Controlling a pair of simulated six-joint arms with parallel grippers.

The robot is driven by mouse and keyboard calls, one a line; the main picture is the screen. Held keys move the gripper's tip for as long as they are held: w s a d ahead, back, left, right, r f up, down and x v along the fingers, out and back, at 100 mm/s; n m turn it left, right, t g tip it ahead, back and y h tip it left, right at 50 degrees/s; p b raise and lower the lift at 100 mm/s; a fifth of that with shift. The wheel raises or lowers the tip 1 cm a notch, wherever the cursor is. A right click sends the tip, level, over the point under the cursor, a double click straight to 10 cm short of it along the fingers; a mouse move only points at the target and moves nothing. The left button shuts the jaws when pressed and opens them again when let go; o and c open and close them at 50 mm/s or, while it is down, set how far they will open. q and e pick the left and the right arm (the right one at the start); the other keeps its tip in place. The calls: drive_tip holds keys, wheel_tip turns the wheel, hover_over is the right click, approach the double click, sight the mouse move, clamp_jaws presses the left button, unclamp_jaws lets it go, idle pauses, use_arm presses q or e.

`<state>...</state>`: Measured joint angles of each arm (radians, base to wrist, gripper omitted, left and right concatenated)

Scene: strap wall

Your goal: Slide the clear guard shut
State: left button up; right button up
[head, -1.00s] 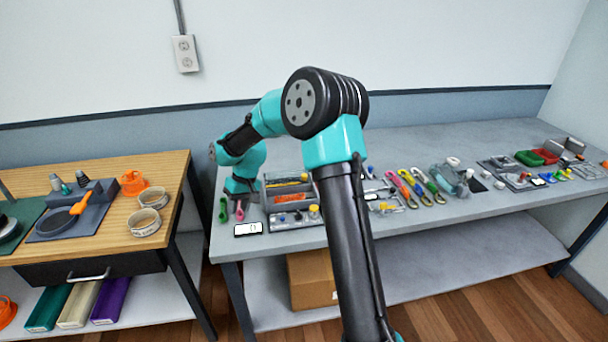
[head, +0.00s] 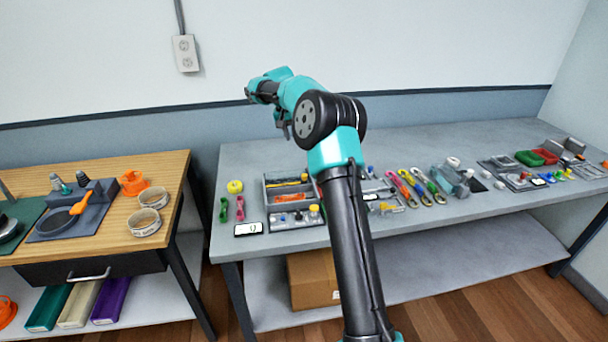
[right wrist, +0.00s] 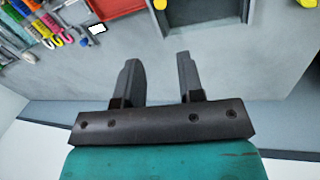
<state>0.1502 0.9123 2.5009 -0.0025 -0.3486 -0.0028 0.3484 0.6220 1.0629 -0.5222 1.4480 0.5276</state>
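I cannot make out a clear guard in either view; see-through parts are too small to tell at this distance. A grey panel with small knobs (head: 295,220) lies at the front of the grey bench, below a grey compartment tray (head: 273,196). My right gripper (head: 285,130) is raised above the back of the bench in the head view, partly behind its own arm. In the right wrist view the right gripper (right wrist: 158,80) has its two fingers apart with nothing between them. My left gripper is not in view.
The grey bench (head: 420,145) is clear along its back. Several coloured-handled tools (head: 410,186) lie right of centre. A yellow ring (head: 235,187) and a white-screened device (head: 248,229) are at the left end. A wooden bench (head: 100,240) stands left.

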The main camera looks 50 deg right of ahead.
sight(304, 175)
drive_tip(key=shift+f, duration=0.1)
drive_tip(key=s+f, duration=0.1)
drive_tip(key=f, duration=0.4)
drive_tip(key=d+f, duration=0.1)
drive_tip(key=f, duration=0.5)
drive_tip(key=s+d+f, duration=0.1)
drive_tip(key=f, duration=0.5)
drive_tip(key=shift+s+d, duration=0.25)
drive_tip(key=shift+s, duration=0.05)
drive_tip(key=shift+c, duration=0.2)
drive_tip(key=shift+r, duration=0.1)
clamp_jaws()
